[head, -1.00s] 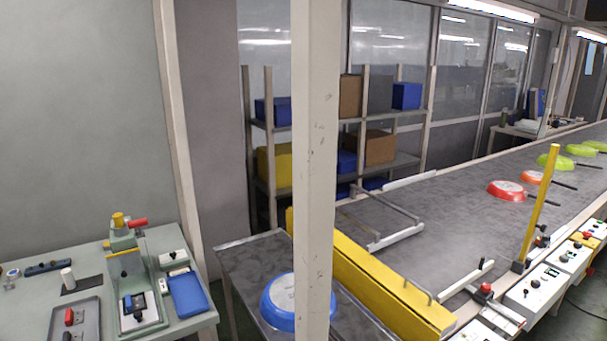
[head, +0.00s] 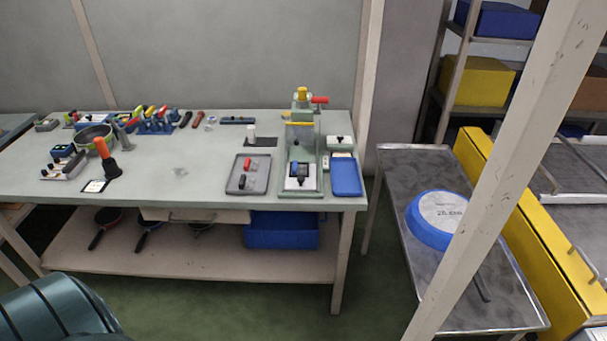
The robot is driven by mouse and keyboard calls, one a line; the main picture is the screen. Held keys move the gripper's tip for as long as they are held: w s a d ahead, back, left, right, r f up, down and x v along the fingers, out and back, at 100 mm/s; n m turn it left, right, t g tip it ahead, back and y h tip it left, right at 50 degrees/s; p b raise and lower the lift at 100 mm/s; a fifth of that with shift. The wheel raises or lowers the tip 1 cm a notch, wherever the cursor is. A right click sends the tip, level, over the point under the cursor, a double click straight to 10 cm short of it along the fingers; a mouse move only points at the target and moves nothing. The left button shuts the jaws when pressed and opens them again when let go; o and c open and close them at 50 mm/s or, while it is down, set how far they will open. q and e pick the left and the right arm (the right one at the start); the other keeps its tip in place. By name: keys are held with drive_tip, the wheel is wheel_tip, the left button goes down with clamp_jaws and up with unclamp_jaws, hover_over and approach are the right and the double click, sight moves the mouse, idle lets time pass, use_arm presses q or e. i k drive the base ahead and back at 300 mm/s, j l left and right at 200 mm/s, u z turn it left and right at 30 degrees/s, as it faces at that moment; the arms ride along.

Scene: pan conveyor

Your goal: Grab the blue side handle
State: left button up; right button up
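The green workbench (head: 200,185) holds several small handle-like parts. A small blue part (head: 294,168), possibly a side handle, sits on the dark block of the press fixture (head: 302,135). A grey tray (head: 234,187) beside it holds a red part (head: 247,164) and a dark part (head: 242,181). A rack (head: 155,126) at the back left holds several coloured handles, some blue. I cannot tell which part is the blue side handle. Neither gripper is in view.
A blue tray (head: 346,177) lies right of the fixture. A blue pan (head: 428,234) lies upside down on a metal table (head: 410,168). A pale post (head: 500,185) stands in front of it. Dark pans lie on the lower shelf (head: 190,259).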

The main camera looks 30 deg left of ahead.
sight(301, 169)
drive_tip(key=k+j+z, duration=0.1)
drive_tip(key=j, duration=0.4)
drive_tip(key=j+z, duration=0.1)
drive_tip(key=j, duration=0.35)
drive_tip(key=k+j+z, duration=0.1)
drive_tip(key=j, duration=0.35)
drive_tip(key=k+j+z, duration=0.1)
drive_tip(key=j, duration=0.35)
drive_tip(key=k+j+z, duration=0.1)
drive_tip(key=k+j, duration=0.15)
drive_tip(key=j, duration=0.2)
drive_tip(key=k+j+z, duration=0.1)
drive_tip(key=j, duration=0.35)
drive_tip(key=k+j+z, duration=0.15)
drive_tip(key=j, duration=0.25)
drive_tip(key=k+j+z, duration=0.1)
drive_tip(key=k+j, duration=0.15)
drive_tip(key=j, duration=0.15)
